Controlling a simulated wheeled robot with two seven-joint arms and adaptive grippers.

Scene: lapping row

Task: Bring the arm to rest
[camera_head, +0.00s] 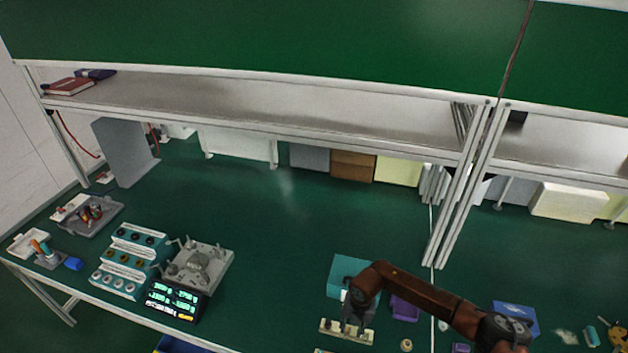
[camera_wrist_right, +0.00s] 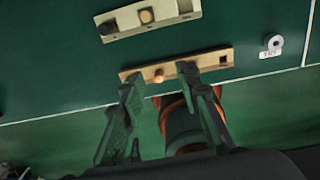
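My right arm (camera_head: 430,303), orange-brown with dark joints, comes in from the lower right in the head view. Its gripper (camera_head: 352,328) points down over a pale tan block (camera_head: 364,336) near the front of the green bench. In the right wrist view the two dark fingers of the gripper (camera_wrist_right: 160,74) are spread apart. Between the fingertips shows the tan block (camera_wrist_right: 204,65) with a small round peg (camera_wrist_right: 158,76) standing in it. I see nothing held, and I cannot tell whether the fingers touch the block. My left arm and gripper are not in view.
A teal box (camera_head: 346,266) and a purple bin (camera_head: 405,308) stand close to my right arm. A lit display (camera_head: 172,302) stands farther left. The bench middle (camera_head: 290,215) is clear.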

